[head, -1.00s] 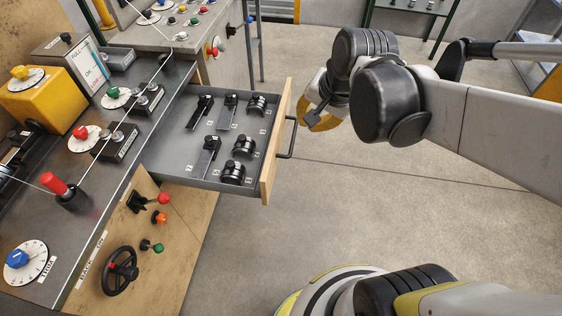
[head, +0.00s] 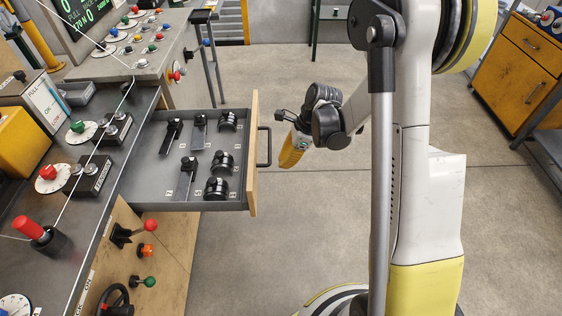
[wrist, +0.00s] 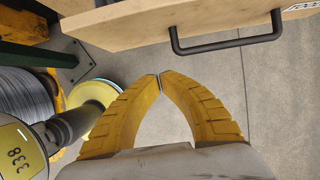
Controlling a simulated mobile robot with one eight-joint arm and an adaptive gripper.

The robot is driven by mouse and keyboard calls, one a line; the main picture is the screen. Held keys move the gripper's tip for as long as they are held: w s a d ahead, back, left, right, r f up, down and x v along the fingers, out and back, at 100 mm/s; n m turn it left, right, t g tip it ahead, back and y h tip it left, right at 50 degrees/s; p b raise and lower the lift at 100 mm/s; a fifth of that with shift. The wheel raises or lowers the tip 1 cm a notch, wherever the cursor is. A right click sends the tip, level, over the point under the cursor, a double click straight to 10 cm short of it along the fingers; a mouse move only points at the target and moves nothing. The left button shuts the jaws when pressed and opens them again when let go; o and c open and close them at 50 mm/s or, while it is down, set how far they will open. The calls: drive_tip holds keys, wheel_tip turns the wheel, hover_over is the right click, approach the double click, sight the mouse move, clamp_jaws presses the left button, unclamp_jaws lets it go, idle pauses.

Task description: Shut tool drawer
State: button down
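The tool drawer (head: 150,188) is pulled out from the workbench, with several black tools lying in its grey tray. Its wooden front (head: 252,150) faces right and carries a dark bar handle (head: 265,146). The front (wrist: 130,24) and handle (wrist: 226,44) also show at the top of the wrist view. My gripper (head: 284,160) is just right of the handle, apart from it, over open floor. In the wrist view its yellow fingers (wrist: 159,76) meet at the tips with nothing between them.
The workbench top (head: 70,215) with knobs, dials and a red-handled lever (head: 32,230) lies left of the drawer. Below the drawer, levers and a handwheel (head: 115,298) stick out from the wooden panel. Floor right of the drawer is clear. A yellow cabinet (head: 520,70) stands far right.

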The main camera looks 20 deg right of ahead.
drive_tip(key=w+a+f+b, duration=0.2)
drive_tip(key=a+f+b, duration=0.1)
drive_tip(key=a+f, duration=0.3)
drive_tip(key=shift+a+f+b, duration=0.2)
drive_tip(key=shift+b, duration=0.1)
